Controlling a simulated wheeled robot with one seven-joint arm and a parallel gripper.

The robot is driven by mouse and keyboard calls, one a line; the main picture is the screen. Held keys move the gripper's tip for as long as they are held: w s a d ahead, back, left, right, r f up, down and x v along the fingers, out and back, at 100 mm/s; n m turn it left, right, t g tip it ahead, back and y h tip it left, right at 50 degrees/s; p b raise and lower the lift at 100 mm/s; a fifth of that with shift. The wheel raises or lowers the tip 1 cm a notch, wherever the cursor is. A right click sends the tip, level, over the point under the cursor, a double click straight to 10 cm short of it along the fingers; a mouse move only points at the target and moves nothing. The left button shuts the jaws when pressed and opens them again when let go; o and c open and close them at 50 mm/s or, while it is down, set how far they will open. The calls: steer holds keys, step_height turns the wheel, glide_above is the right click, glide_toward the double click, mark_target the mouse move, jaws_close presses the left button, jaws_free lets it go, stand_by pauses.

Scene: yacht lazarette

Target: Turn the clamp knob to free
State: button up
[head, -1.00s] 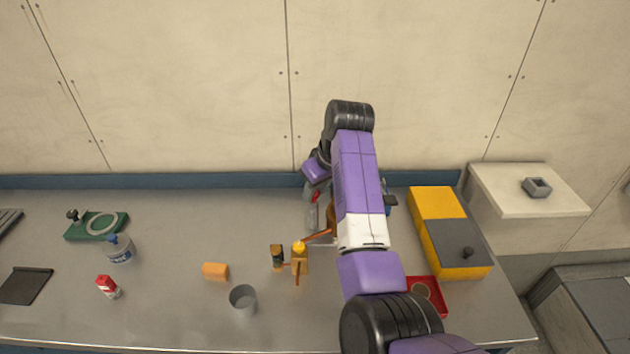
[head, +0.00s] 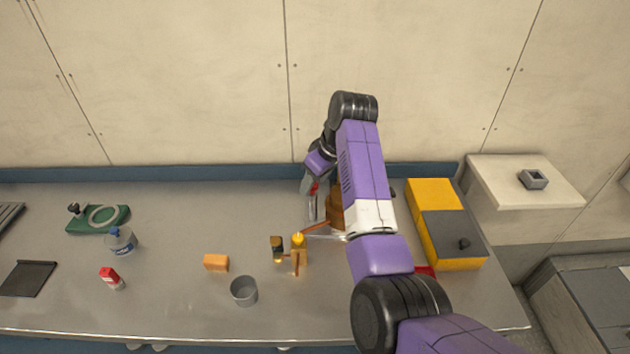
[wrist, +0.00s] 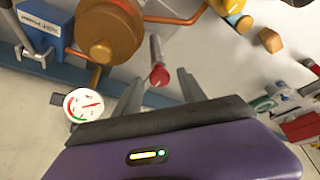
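A red-ended knob on a thin grey stem (wrist: 159,75) shows in the wrist view, between and just beyond my fingertips; I cannot tell if they touch it. It may be the clamp knob, and its red part also shows in the head view (head: 315,188). My gripper (wrist: 160,82) is open, with its two grey fingers apart. In the head view it is small and partly hidden near the red part. A copper-brown round body (wrist: 108,30) lies just left of the knob in the wrist view. Any mark for the knob's setting is not readable.
A white gauge (wrist: 83,105) and blue box (wrist: 45,35) are near the brown body. A yellow-topped valve (head: 298,242), orange block (head: 216,262) and grey cup (head: 244,291) stand nearer the front. A yellow and grey box (head: 450,235) stands right of my arm.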

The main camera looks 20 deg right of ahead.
stand_by(0.3)
steer(key=b+v, duration=0.1)
steer(key=v, duration=0.6)
steer(key=shift+r, duration=0.35)
steer(key=shift+s, duration=0.1)
